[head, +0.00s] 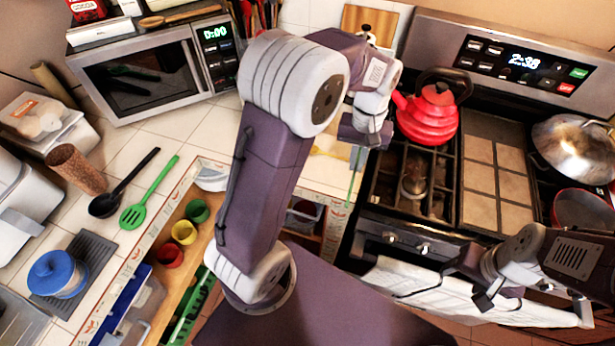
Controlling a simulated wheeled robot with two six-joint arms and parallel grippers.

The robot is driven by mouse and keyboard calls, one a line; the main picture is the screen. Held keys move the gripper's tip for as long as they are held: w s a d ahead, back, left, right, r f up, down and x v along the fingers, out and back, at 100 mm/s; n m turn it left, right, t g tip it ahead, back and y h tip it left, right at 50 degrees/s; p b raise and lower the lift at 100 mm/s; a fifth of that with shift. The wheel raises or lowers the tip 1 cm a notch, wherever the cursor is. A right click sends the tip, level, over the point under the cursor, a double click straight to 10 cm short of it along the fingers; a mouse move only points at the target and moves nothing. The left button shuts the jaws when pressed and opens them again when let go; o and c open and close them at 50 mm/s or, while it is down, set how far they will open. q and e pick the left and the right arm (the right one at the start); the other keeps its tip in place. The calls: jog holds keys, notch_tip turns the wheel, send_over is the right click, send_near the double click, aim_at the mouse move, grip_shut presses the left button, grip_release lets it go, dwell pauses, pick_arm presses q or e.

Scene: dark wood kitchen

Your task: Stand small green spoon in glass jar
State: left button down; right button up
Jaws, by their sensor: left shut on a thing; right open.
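My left gripper (358,158) is shut on a thin green utensil, which looks like the small green spoon (351,188). The spoon hangs steeply down below the fingers, near the counter's edge left of the stove. Its upper part is hidden by the gripper. A small see-through brownish vessel (413,180) on the stove's left grate may be the glass jar; I cannot tell for sure. It is to the right of the spoon and apart from it. My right gripper (487,300) is open and empty in front of the stove, by the white towel.
A red kettle (428,115) stands at the back left of the stove, close to my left gripper. A silver lidded pan (572,148) is at the right. An open drawer below holds a yellow cup (184,232). A green slotted spatula (135,213) lies on the left counter.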

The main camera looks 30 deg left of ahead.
pick_arm(q)
jog(key=w+d+f+b, duration=0.1)
jog(key=d+f, duration=0.1)
send_over(318, 188)
jog(key=shift+m, duration=0.3)
notch_tip(318, 188, down, 6)
jog(key=shift+w+a+f, duration=0.15)
jog(key=shift+f, duration=0.1)
notch_tip(318, 188, down, 4)
jog(key=shift+r, duration=0.2)
jog(key=shift+f, duration=0.2)
pick_arm(e)
jog(key=f, duration=0.2)
jog(key=shift+d+f, duration=0.25)
jog(key=shift+f, duration=0.05)
pick_arm(q)
jog(key=c, duration=1.6)
grip_release()
jog(key=shift+f, duration=0.1)
jog(key=shift+o, duration=0.2)
